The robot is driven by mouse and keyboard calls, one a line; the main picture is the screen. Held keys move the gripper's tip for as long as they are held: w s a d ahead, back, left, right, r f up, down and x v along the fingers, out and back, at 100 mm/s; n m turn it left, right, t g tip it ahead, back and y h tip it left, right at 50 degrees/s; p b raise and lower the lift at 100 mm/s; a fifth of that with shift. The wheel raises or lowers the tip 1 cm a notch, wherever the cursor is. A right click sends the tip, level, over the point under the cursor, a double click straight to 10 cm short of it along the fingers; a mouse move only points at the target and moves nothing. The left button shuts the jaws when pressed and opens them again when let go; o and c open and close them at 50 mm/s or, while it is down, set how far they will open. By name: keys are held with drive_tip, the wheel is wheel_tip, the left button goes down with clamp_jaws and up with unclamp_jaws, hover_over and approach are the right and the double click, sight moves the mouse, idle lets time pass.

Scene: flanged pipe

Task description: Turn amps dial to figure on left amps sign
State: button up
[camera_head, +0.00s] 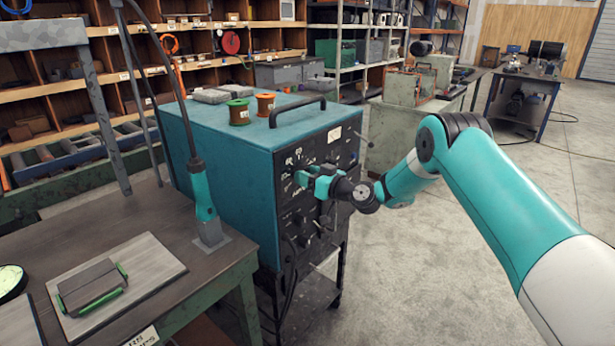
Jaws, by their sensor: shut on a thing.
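A teal and black welding machine (222,150) stands in the middle, its dark control panel (318,218) facing right. My gripper (302,180) is at the upper left part of this panel, shut on the amps dial. The dial is mostly hidden behind the fingers, so its pointer setting cannot be read. White scale marks (295,157) show around the gripper, too small to read surely. A white sign (140,338) with black letters hangs on the bench edge at the bottom left. It is cut off by the frame, and its figure cannot be read surely.
Small knobs and levers stick out of the panel below my gripper. Two spools (239,111) and a black handle (298,110) are on the machine's top. A workbench (130,213) with a torch (203,195) stands at the left. The floor (400,270) at the right is clear.

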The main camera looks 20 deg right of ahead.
drive_tip(key=shift+m+b, duration=2.25)
drive_tip(key=shift+m, duration=1.55)
drive_tip(key=o, duration=0.9)
drive_tip(key=shift+o, duration=0.2)
